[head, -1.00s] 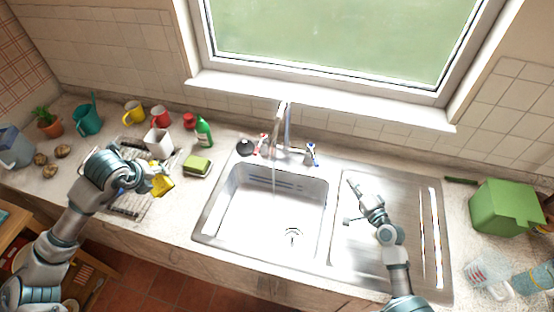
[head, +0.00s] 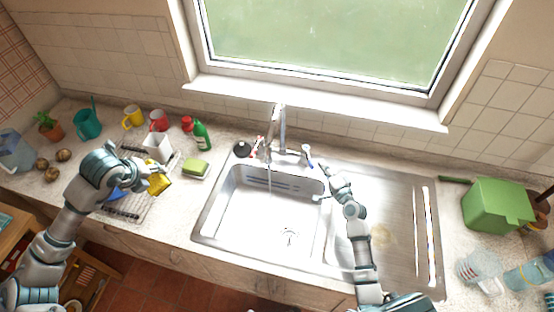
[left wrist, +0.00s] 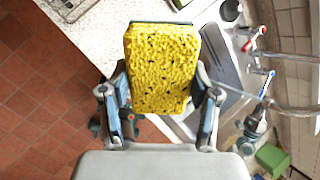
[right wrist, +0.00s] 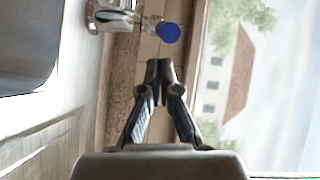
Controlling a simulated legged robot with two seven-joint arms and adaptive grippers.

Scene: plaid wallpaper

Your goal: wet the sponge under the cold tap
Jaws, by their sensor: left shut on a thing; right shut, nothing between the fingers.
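The yellow sponge (head: 158,185) is held in my left gripper (head: 148,178), over the dish rack left of the sink. In the left wrist view the sponge (left wrist: 162,68) stands up between the two fingers. The tap (head: 277,130) stands behind the sink basin (head: 255,215), and a thin stream of water (head: 269,180) falls from it. Its blue-marked handle (head: 307,153) is on the right, its red-marked handle (head: 258,145) on the left. My right gripper (head: 325,180) is shut and empty near the blue handle. In the right wrist view the blue cap (right wrist: 168,32) is just beyond the fingertips (right wrist: 160,65), apart from them.
A green block on a dish (head: 196,168), a green bottle (head: 202,136) and mugs (head: 133,116) stand left of the sink. The wire rack (head: 130,207) lies below my left gripper. A green bin (head: 498,205) stands at the right.

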